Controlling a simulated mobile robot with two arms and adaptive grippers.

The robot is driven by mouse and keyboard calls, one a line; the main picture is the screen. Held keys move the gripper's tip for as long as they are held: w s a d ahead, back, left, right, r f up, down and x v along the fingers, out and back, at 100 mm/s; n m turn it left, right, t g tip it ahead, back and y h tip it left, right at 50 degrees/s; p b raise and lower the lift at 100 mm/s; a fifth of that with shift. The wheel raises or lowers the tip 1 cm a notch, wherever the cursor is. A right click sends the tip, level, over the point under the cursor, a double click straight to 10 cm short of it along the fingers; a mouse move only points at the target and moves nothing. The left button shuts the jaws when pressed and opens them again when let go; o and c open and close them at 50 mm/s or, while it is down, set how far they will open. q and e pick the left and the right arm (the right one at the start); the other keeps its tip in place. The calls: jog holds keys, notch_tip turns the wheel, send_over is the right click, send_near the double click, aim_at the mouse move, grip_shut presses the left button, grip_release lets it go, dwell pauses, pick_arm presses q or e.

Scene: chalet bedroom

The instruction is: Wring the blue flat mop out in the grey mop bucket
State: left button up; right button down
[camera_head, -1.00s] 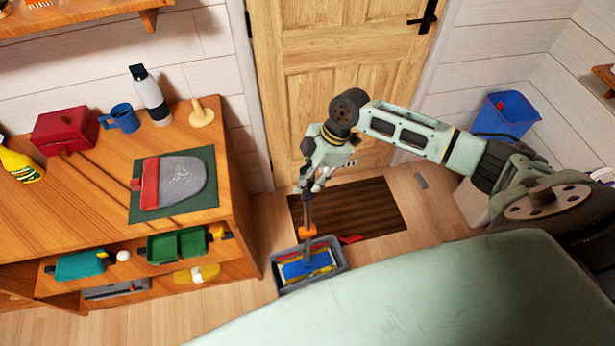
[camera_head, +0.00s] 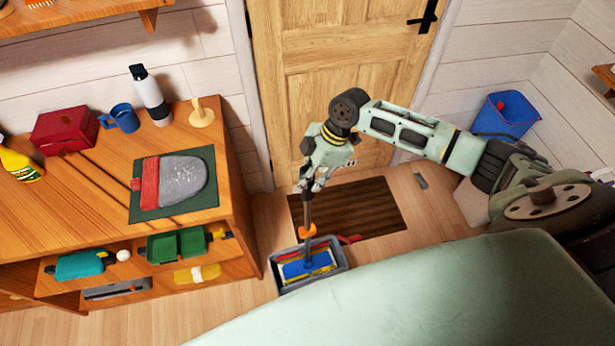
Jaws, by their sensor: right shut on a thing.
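The grey mop bucket (camera_head: 340,277) stands on the wooden floor at the near edge of the dark mat. The blue flat mop (camera_head: 308,267) has its blue head down inside the bucket's opening, with yellow and red parts showing around it. An orange joint (camera_head: 307,231) sits low on its grey handle, which rises nearly upright. My right gripper (camera_head: 308,187) is shut on the mop handle above the bucket. The handle's top is hidden by the gripper. My left gripper is out of view.
A dark brown mat (camera_head: 362,208) lies before the wooden door (camera_head: 345,60). A wooden cabinet (camera_head: 225,190) stands left of the bucket, close to it. A blue bin (camera_head: 507,115) is at the right wall. My own pale green body fills the lower right.

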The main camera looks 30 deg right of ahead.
jog(key=shift+f+b, duration=0.4)
jog(key=shift+f, duration=0.2)
jog(key=c, duration=1.5)
grip_release()
jog(key=shift+o, duration=0.2)
jog(key=shift+f, duration=0.1)
jog(key=shift+d+r, duration=0.1)
jog(key=shift+r, duration=0.2)
jog(key=v, duration=1.1)
jog(key=shift+r, duration=0.3)
jog(key=shift+s+f, duration=0.1)
